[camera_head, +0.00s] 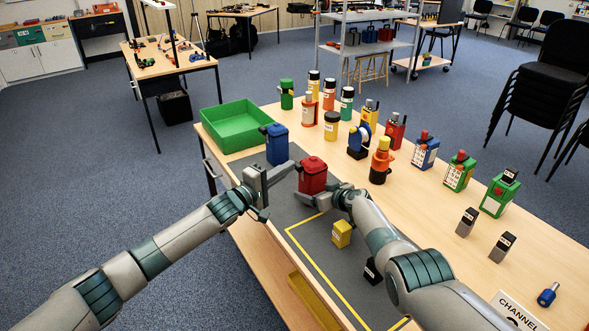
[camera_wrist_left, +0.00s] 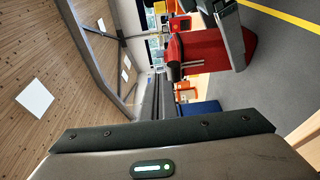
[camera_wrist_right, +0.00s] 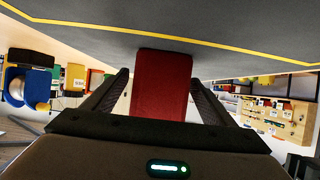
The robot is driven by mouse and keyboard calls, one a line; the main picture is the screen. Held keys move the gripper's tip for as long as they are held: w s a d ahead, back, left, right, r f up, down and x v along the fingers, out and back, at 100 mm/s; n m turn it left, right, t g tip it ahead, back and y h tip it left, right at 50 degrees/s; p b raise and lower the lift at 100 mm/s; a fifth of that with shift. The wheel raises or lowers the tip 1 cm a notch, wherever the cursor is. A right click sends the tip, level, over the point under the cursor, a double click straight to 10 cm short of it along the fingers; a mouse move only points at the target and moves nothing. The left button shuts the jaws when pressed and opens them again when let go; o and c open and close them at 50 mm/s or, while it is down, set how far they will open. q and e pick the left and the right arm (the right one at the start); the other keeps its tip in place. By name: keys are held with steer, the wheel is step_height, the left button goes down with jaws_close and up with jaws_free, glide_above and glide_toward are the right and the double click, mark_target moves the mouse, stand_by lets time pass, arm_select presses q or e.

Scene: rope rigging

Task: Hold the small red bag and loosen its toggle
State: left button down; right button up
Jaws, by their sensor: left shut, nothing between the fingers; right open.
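The small red bag (camera_head: 313,174) stands upright on the grey mat (camera_head: 285,206). Its toggle shows as a small dark piece (camera_wrist_left: 175,71) near the bag's top in the left wrist view. My left gripper (camera_head: 288,168) is shut and empty, just left of the bag's upper part; I cannot tell whether it touches. My right gripper (camera_head: 318,196) is open around the lower bag. In the right wrist view the bag (camera_wrist_right: 161,84) stands between its two fingers, with gaps seeming to show at both sides.
A blue bag (camera_head: 277,145) stands just behind the red one, near a green tray (camera_head: 236,125). A yellow block (camera_head: 342,234) and a black block (camera_head: 373,270) lie nearer, by my right arm. Several bottles and coloured boxes fill the table's right side.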

stand_by(0.9)
steer(key=c, duration=1.2)
